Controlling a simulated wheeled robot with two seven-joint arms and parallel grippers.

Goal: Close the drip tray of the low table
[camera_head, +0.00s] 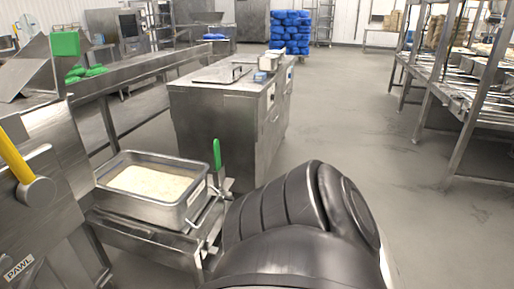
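The low table (143,236) is a steel stand at the lower left, beside a large steel machine. A steel pan (160,207) filled with white rice (150,183) sits on it. An upright green handle (217,154) rises at the pan's right side, near metal bars on the table's right end. I cannot clearly make out the drip tray or whether it is open. My black arm link fills the bottom middle and hides the floor to the right of the table. Neither of my grippers is in view.
The steel machine (40,140) with a yellow handle (14,158) stands at the left. A steel cabinet (225,125) stands behind the table. A rack (470,80) stands at the right, and blue stacked bags (290,32) are at the back. The floor (360,130) between is clear.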

